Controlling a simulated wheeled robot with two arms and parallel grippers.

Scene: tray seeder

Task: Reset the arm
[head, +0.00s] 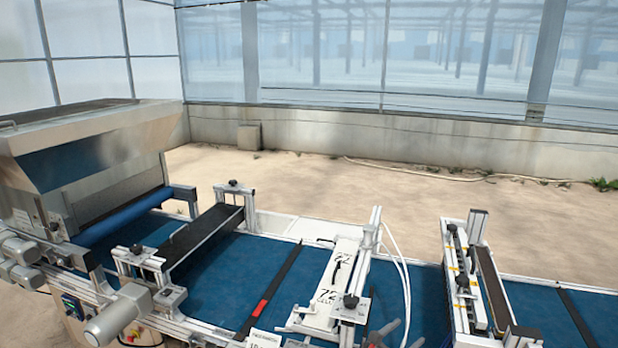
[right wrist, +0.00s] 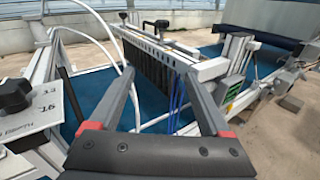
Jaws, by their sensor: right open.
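My right gripper (head: 396,334) shows at the bottom edge of the head view, low over the blue belt, beside the white labelled cross-frame. In the right wrist view its two grey fingers (right wrist: 163,78) stand wide apart with nothing between them. Beyond them in that view is a metal cross-bar unit (right wrist: 165,50) with dark bristles or fins hanging over the belt and blue cords near it. It cannot be told how close the fingertips are to this unit. My left gripper is in neither view.
The seeder line has a blue belt (head: 390,290), a steel hopper (head: 90,140) at left, and cross-frames (head: 470,270) over the belt. White hoses (head: 398,258) loop near my right gripper. A black knob (right wrist: 14,95) is close at left in the wrist view. Sandy floor lies behind.

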